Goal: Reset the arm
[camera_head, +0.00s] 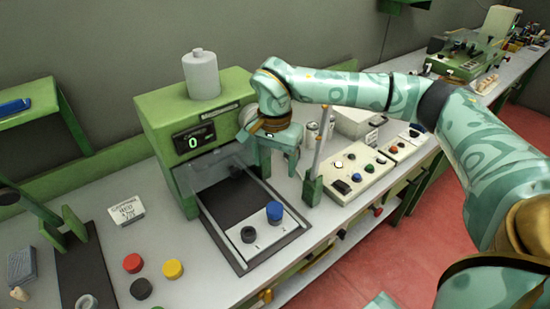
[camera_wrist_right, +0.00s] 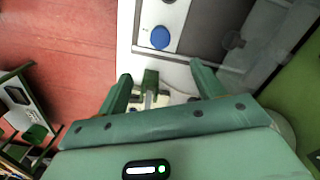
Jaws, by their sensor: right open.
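My right arm (camera_head: 345,88) comes in from the right, patterned in teal, and reaches over the green machine's right side. My right gripper (camera_head: 280,168) is open and empty, pointing down beside the machine, above the bench. In the wrist view its two fingers (camera_wrist_right: 163,88) stand wide apart with nothing held between them. A green post shows between the fingers there. The blue-topped stopper (camera_head: 275,212) stands on the spot marked 2, clear of the gripper; it also shows in the wrist view (camera_wrist_right: 160,38). A black ring-like stopper (camera_head: 249,234) is on spot 1. My left gripper is not seen.
The green machine (camera_head: 160,115) shows 0 and carries a white bottle (camera_head: 201,75). Right of the gripper are an upright post (camera_head: 316,165) and a button panel (camera_head: 350,168). Red (camera_head: 133,263), yellow (camera_head: 173,269) and black (camera_head: 141,289) pieces lie at front left.

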